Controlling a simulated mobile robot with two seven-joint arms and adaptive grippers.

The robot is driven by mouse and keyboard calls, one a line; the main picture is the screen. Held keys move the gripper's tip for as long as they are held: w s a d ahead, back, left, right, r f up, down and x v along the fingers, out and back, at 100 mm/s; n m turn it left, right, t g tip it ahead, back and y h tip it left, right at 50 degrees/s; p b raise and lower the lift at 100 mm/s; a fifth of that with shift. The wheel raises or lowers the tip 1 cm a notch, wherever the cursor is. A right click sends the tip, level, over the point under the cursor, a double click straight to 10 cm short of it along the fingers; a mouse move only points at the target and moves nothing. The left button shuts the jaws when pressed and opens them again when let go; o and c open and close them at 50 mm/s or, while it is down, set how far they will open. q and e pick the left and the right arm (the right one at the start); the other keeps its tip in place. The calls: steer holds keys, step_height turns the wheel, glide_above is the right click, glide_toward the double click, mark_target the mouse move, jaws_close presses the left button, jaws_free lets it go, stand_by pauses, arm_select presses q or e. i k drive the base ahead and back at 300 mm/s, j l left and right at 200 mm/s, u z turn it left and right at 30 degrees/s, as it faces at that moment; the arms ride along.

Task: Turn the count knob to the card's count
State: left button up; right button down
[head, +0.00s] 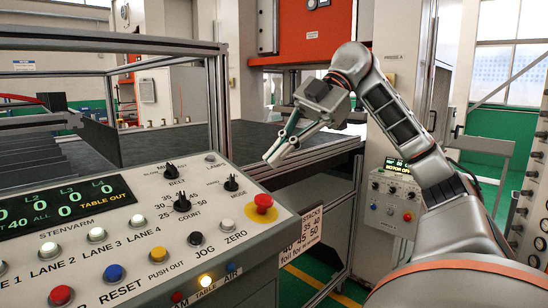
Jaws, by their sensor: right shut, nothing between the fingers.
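The black count knob (183,203) sits on the sloping control panel, with small numbers around it and COUNT printed below. Its pointer is too small to read with certainty. A white card (301,236) on the panel's right side carries the word STACKS and several numbers, among them 40, 45 and 50; its text is partly cut off. My right gripper (270,160) is shut and empty. It appears above and to the right of the count knob, apart from the panel, with its fingers pointing down-left. My left gripper is not in view.
The belt knob (170,170) and mode knob (231,184) flank the count knob. A red mushroom button (263,203) stands at the panel's right edge. The dark display (66,208) shows 40 and TABLE OUT. Lit buttons line the lower panel. A metal frame post (216,105) rises behind.

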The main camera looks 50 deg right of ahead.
mark_target(183, 204)
steer(key=k, duration=1)
